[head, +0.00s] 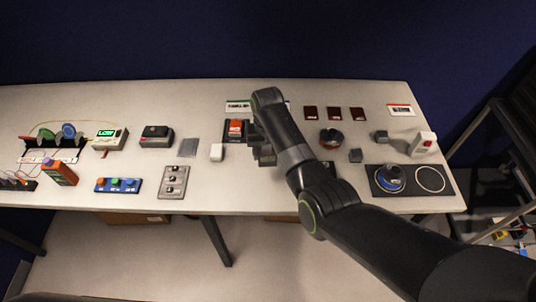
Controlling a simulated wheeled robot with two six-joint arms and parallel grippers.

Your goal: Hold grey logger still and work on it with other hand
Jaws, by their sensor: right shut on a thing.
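My right gripper (262,150) comes in from the lower right, over the middle of the table. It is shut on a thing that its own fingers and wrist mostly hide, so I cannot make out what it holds. A dark device with an orange top (236,127) lies just left of the gripper; I cannot tell whether they touch. No thing can be picked out surely as the grey logger. A dark grey box (157,137) further left is one candidate, standing clear of the gripper. My left gripper is not in view.
On the white table (270,198), a small white block (216,152) and a grey plate (188,147) lie left of the gripper. A meter with a green display (108,137) and a blue button panel (118,185) are further left. A black mat (411,180) is at right.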

